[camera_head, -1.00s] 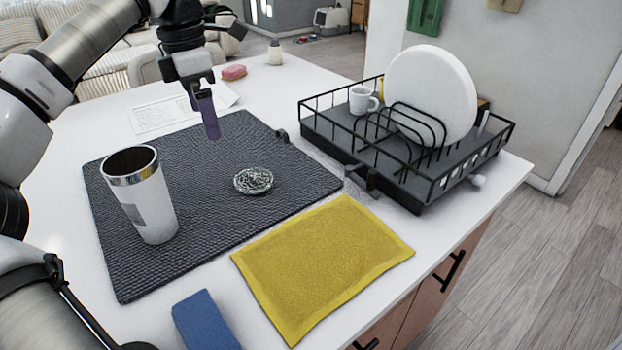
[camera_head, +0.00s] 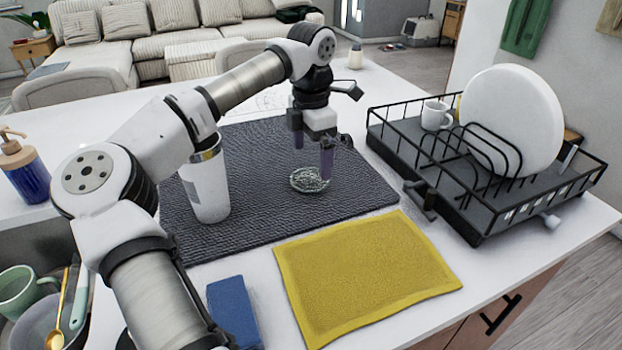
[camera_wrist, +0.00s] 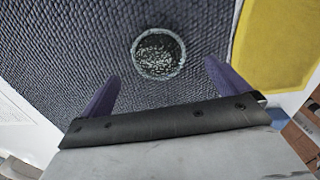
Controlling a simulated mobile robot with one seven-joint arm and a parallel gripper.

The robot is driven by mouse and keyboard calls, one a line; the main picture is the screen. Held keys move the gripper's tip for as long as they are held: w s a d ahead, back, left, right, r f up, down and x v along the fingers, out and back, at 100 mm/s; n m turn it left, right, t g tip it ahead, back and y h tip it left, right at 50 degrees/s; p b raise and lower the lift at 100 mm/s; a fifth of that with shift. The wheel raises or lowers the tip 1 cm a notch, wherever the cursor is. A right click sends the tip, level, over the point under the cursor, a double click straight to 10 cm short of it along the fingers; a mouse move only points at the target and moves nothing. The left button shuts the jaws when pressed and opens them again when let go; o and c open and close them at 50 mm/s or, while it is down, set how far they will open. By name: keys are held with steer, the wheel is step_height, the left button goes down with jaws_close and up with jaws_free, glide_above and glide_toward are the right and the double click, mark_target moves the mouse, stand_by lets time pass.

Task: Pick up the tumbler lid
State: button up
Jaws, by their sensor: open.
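The tumbler lid (camera_head: 309,180) is a small round disc with a speckled, glassy top, lying flat on the dark woven mat (camera_head: 255,222). It also shows in the wrist view (camera_wrist: 158,54), just beyond and between my fingertips. My gripper (camera_head: 313,165) points down over the lid with its two purple fingers spread and nothing between them; in the wrist view the fingers (camera_wrist: 158,78) stand on either side, wider than the lid. The steel tumbler (camera_head: 207,188) stands upright and uncovered on the mat to the left, its rim partly hidden by my arm.
A black dish rack (camera_head: 480,190) with a white plate (camera_head: 512,122) and mug (camera_head: 436,114) stands to the right. A yellow cloth (camera_head: 365,275) and blue sponge (camera_head: 232,312) lie in front of the mat. A soap bottle (camera_head: 24,170) and sink items are at left.

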mark_target(310, 173)
steer(key=shift+w+a+f+p, duration=0.1)
steer(key=shift+f+p, duration=0.65)
steer(key=shift+f, duration=2)
steer(key=c, duration=0.9)
steer(key=shift+c, duration=0.2)
steer(key=shift+r, duration=0.15)
